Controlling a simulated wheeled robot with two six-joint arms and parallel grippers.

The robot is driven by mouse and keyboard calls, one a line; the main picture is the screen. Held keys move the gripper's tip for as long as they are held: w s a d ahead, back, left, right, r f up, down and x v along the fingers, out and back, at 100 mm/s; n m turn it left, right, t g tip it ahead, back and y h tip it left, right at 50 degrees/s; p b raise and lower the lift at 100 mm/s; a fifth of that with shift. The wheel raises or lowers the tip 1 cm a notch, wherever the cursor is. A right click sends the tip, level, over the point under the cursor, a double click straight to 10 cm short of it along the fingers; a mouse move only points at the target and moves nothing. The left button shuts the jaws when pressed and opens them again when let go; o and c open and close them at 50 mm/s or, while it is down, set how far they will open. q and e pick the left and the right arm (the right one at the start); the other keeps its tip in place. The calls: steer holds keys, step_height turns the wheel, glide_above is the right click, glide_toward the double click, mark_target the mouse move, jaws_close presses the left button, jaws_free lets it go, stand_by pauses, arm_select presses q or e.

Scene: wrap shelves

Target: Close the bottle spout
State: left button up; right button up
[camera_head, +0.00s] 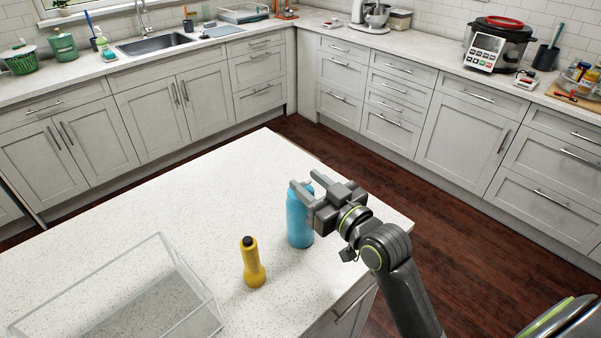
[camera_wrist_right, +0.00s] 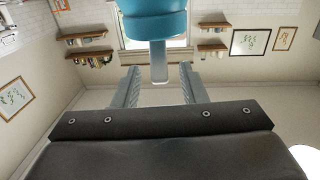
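The blue bottle (camera_head: 299,222) stands upright on the white speckled island counter. Its top is partly hidden behind my right gripper (camera_head: 307,188) in the head view. The fingers are apart, with a gap on each side of the spout. Whether the spout is folded or raised is hard to tell. My left gripper is not in view.
A yellow flashlight-like object (camera_head: 252,262) with a dark top stands left of the bottle. A clear open box (camera_head: 190,262) lies at the island's front left. The island's back part is bare. The island's right edge is close to the bottle.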

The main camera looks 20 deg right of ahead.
steer(key=shift+x, duration=1.6)
jaws_close()
